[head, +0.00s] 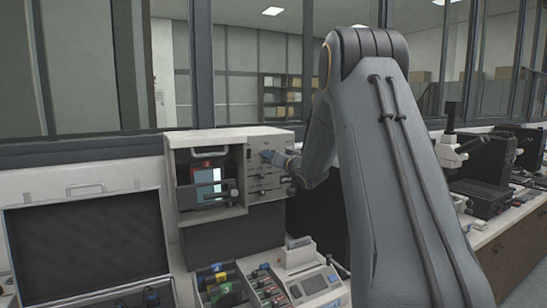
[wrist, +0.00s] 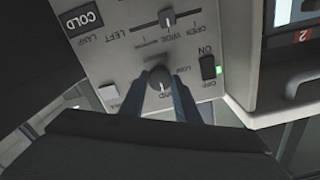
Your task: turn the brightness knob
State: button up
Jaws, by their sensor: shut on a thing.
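The brightness knob (wrist: 160,85) is a small round grey dial on the light grey control panel (wrist: 125,20), with a pale pointer mark. In the wrist view my gripper (wrist: 160,79) has one finger on each side of it and is shut on it. Its label is partly covered by the fingers; "LOW" is readable beside it. In the head view my gripper (head: 273,157) is at the upper part of the panel, right of the press window, and the knob cannot be made out there.
The press window (head: 207,180) is left of the panel. An open case (head: 85,245) and a small device (head: 318,285) lie below.

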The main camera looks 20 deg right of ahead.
jog(key=o, duration=1)
jog(key=shift+o, duration=0.2)
jog(key=shift+s, duration=0.15)
jog(key=s+b, duration=0.3)
jog(key=s, duration=0.4)
jog(key=shift+s+d, duration=0.15)
jog(key=shift+s, duration=0.1)
